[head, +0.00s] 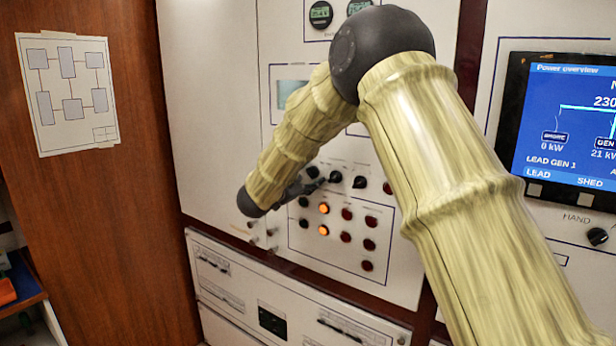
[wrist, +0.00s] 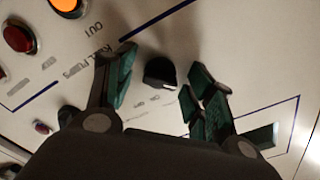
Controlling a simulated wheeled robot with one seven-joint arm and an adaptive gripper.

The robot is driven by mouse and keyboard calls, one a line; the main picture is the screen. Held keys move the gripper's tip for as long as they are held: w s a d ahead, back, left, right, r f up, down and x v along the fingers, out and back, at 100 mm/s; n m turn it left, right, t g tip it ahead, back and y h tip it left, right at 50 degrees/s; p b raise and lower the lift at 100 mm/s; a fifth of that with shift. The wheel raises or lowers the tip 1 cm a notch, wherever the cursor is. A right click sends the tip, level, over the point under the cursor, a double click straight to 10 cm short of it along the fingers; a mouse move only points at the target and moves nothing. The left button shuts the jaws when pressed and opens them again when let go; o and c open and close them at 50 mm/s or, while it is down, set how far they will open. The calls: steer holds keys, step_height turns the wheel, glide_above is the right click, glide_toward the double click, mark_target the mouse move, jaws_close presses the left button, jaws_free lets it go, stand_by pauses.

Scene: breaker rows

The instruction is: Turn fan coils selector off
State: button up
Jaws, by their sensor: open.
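A black rotary selector knob (wrist: 160,73) shows in the wrist view on the pale panel, with small lettering beside it that I cannot read. My gripper (wrist: 163,80) is open, with one dark green finger on each side of this knob. I see a gap between each finger and the knob, so they appear apart. In the head view my gripper (head: 316,184) is close to the panel beside a black knob (head: 336,177). I cannot read which knob is the fan coils selector.
Another black knob (head: 360,182) sits to the right. Lit orange buttons (head: 323,208) and several dark red ones (head: 370,221) lie below. In the wrist view, red (wrist: 18,38) and orange (wrist: 64,4) buttons are at upper left. A power screen (head: 570,125) is at right.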

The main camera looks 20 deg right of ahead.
steer(key=v, duration=1.2)
step_height(320, 180, down, 23)
steer(key=s+d+n+t+y, duration=0.25)
steer(key=n+y, duration=0.25)
steer(key=n, duration=0.3)
steer(key=s+d+f+n+g+y, duration=0.1)
steer(key=s+f+n+g+y, duration=0.15)
steer(key=s+f, duration=0.55)
steer(key=s+f+n+g+y, duration=0.1)
steer(key=s+f+n+y, duration=0.3)
steer(key=f, duration=0.9)
steer(key=s+f+n+g+y, duration=0.1)
steer(key=s+f+g, duration=0.2)
steer(key=s, duration=1.1)
steer(key=s+f+n+g+y, duration=0.1)
steer(key=s+f+n+g, duration=0.1)
steer(key=s+f, duration=0.6)
steer(key=s+d+f+n+g+y, duration=0.1)
steer(key=s+f+g, duration=0.4)
steer(key=s, duration=1.5)
steer(key=shift+f, duration=0.3)
